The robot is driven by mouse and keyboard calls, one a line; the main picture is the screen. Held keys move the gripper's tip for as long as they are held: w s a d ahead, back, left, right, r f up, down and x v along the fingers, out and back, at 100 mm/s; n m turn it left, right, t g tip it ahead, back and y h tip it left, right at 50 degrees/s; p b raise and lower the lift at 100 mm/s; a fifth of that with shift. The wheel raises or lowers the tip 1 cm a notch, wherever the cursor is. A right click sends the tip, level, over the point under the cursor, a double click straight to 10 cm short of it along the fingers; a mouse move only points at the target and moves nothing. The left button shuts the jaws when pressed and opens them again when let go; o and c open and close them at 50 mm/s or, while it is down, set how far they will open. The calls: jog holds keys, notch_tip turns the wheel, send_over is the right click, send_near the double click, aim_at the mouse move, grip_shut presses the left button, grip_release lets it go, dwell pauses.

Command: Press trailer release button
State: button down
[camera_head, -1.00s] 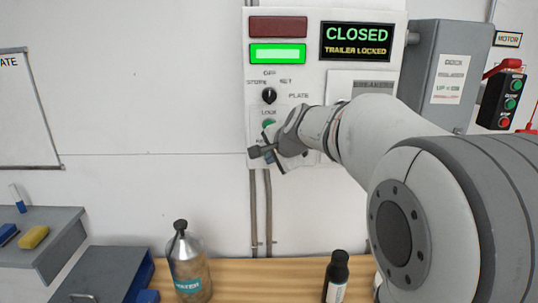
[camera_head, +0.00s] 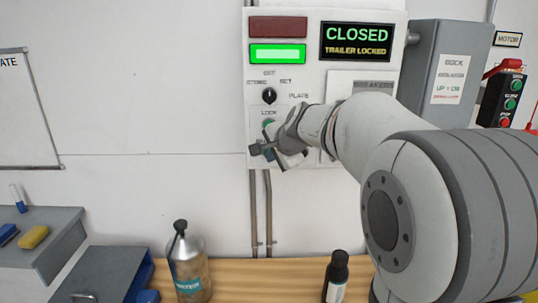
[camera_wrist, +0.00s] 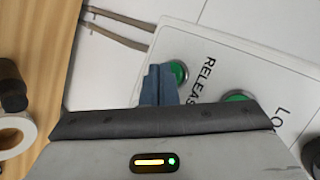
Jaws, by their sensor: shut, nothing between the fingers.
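The control panel (camera_head: 316,84) is on the wall. In the wrist view the green trailer release button (camera_wrist: 178,72) is beside the printed word RELEASE. My gripper (camera_wrist: 160,72) is shut and empty, its blue fingers just left of that button and partly overlapping its edge; I cannot tell whether they touch it. In the head view my gripper (camera_head: 264,152) is at the panel's lower left and hides the release button. The green lock button (camera_head: 268,124) is just above it and also shows in the wrist view (camera_wrist: 237,97). The display (camera_head: 356,42) reads CLOSED, TRAILER LOCKED.
A green lamp (camera_head: 277,54) is lit below a dark red one (camera_head: 277,27). A black selector knob (camera_head: 269,96) is above the lock button. A grey box (camera_head: 445,60) is right of the panel. Bottles (camera_head: 188,270) stand on the wooden bench (camera_head: 240,270) below.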

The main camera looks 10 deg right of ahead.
jog(key=shift+w, duration=0.2)
jog(key=shift+s, duration=0.1)
dwell(0.4)
jog(key=shift+s+a, duration=0.2)
jog(key=shift+s, duration=0.55)
jog(key=s, duration=0.3)
jog(key=s+a+b, duration=0.1)
jog(key=s, duration=0.1)
dwell(0.4)
jog(key=s+f+n+g, duration=0.2)
jog(key=s+f+n, duration=0.2)
jog(key=s, duration=0.4)
jog(key=s+f+n+g+h, duration=0.1)
jog(key=s+f+n, duration=0.3)
jog(key=s, duration=0.5)
jog(key=s+f+n+g+h, duration=0.1)
jog(key=s+f+n+g, duration=0.2)
jog(key=s+f+n, duration=0.2)
jog(key=s+f, duration=0.1)
jog(key=s, duration=0.2)
jog(key=shift+s+f, duration=0.35)
jog(key=shift+f, duration=0.05)
